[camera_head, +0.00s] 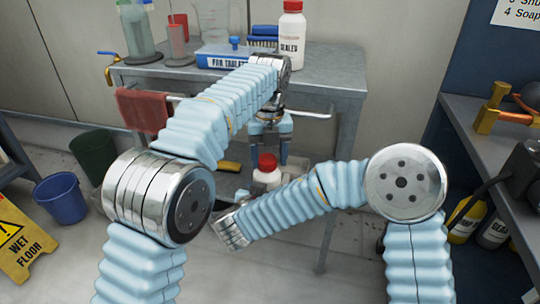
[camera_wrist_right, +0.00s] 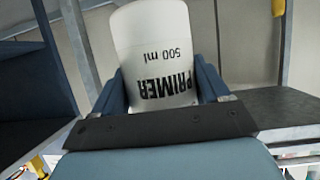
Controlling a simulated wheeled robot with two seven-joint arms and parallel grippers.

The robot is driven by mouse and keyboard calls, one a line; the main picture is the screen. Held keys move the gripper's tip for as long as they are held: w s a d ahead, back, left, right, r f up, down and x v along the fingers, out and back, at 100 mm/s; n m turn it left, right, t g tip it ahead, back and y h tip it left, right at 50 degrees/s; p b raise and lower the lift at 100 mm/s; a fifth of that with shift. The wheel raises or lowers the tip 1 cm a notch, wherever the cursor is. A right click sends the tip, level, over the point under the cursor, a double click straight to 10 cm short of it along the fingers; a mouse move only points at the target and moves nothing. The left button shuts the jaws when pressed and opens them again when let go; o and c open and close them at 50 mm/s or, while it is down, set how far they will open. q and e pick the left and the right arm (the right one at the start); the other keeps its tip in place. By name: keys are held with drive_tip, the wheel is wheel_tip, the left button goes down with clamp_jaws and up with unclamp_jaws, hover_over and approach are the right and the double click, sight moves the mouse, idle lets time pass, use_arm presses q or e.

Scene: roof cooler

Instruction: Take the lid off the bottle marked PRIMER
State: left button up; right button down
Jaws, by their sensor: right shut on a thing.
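The PRIMER bottle (camera_wrist_right: 155,45) is white with black lettering and fills the middle of the right wrist view, where its label reads upside down. My right gripper (camera_wrist_right: 158,80) is shut on it, one finger on each side. In the head view the white bottle (camera_head: 266,178) stands roughly upright, with its red lid (camera_head: 267,161) on top and its lower part hidden behind my right arm. My left gripper (camera_head: 270,143) points down just above the lid, its two fingers spread apart and nothing visible between them.
A grey metal table (camera_head: 330,85) behind holds a white SEALED bottle (camera_head: 291,38) with a red lid, a blue box (camera_head: 222,58) and glassware. A red cloth (camera_head: 145,110) hangs at its front. A dark shelf (camera_head: 480,130) stands right; a blue bucket (camera_head: 60,198) and yellow sign (camera_head: 22,240) left.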

use_arm(q)
drive_tip(key=shift+d, duration=0.25)
drive_tip(key=c, duration=0.7)
drive_tip(key=n, duration=0.3)
drive_tip(key=shift+d, duration=0.2)
drive_tip(key=o, duration=1.1)
drive_tip(key=shift+o, duration=0.3)
drive_tip(key=shift+a, duration=0.1)
drive_tip(key=shift+a, duration=0.15)
wheel_tip(320, 180, up, 4)
drive_tip(key=shift+w+r, duration=0.1)
drive_tip(key=shift+r, duration=0.1)
drive_tip(key=shift+a, duration=0.1)
